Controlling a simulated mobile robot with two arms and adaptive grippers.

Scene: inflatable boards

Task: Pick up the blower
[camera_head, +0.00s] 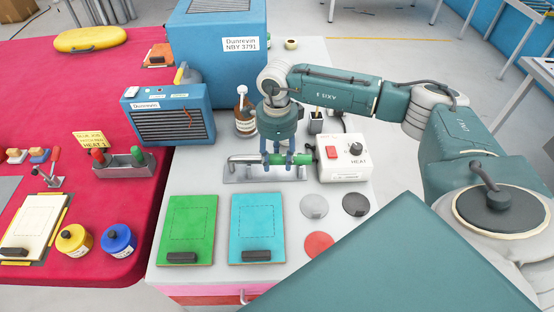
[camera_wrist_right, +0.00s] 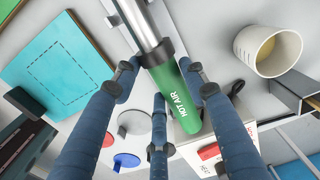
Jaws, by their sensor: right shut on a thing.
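The blower has a green handle and a grey metal nozzle; its green end (camera_head: 300,159) shows in the head view, lying level along a grey metal stand (camera_head: 238,176). In the wrist view, the green handle (camera_wrist_right: 182,100) reads "HOT AIR". My right gripper (camera_head: 277,160) comes down from above and is shut on the blower, with its blue fingers (camera_wrist_right: 160,82) on both sides of the handle. I cannot tell whether the blower touches the stand. My left gripper is not in view.
A white heat control box (camera_head: 345,160) with a red switch stands just right of the blower. Green (camera_head: 187,222) and cyan (camera_head: 257,220) boards lie in front, beside round patches (camera_head: 314,206). A blue machine (camera_head: 168,118) is left.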

